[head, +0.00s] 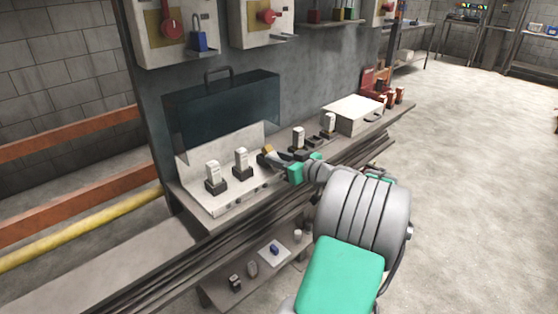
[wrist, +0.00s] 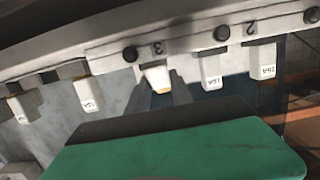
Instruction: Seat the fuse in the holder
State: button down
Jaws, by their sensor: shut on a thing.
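My gripper (head: 276,157) reaches over the white fuse panel (head: 226,203) at the gap in its row. In the wrist view my gripper (wrist: 161,88) has its two dark fingers closed on a white fuse (wrist: 155,78) with a yellowish edge. The fuse lies just below the panel's edge strip in the picture, near the mark "3". Whether it touches or sits in its holder cannot be told. In the head view its tan end (head: 268,151) shows at my fingertips. The holder there is mostly hidden by my gripper.
Other fuses stand in black holders on both sides: left ones (head: 212,175) and (head: 241,160), right ones (head: 298,138) and (head: 328,124). A dark transparent cover (head: 222,112) rises behind. A white box (head: 352,114) stands right. Small parts lie on a lower shelf (head: 225,295).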

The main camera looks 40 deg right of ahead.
jog(key=shift+f+b, duration=0.25)
jog(key=shift+b, duration=0.1)
jog(key=c, duration=1.1)
grip_release()
jog(key=shift+r, duration=0.1)
jog(key=shift+c, duration=0.2)
jog(key=shift+r+p, duration=0.15)
jog(key=shift+p, duration=0.35)
jog(key=shift+s+d, duration=0.1)
jog(key=shift+s, duration=0.3)
jog(key=s+r, duration=0.1)
jog(key=s, duration=0.6)
